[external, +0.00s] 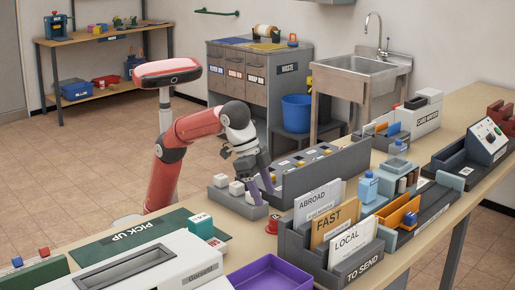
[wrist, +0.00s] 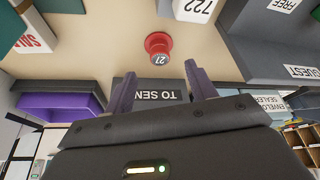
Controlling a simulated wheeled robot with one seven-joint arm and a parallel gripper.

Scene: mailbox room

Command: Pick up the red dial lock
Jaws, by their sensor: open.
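The red dial lock (external: 272,226) is small and round and stands on the wooden table, left of the grey holder marked TO SEND. In the wrist view the lock (wrist: 158,45) shows a dark top marked 27. My gripper (external: 261,190) is open and empty, pointing down above the table, a little behind the lock in the external view. In the wrist view the lock lies just beyond the gap between my fingertips (wrist: 159,77), apart from both. Nothing hides the lock.
The TO SEND holder (external: 293,243) with cards stands right of the lock, and a purple tray (external: 270,272) lies in front. A grey block with white cubes (external: 237,188) and a long compartment box (external: 320,172) stand by my gripper.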

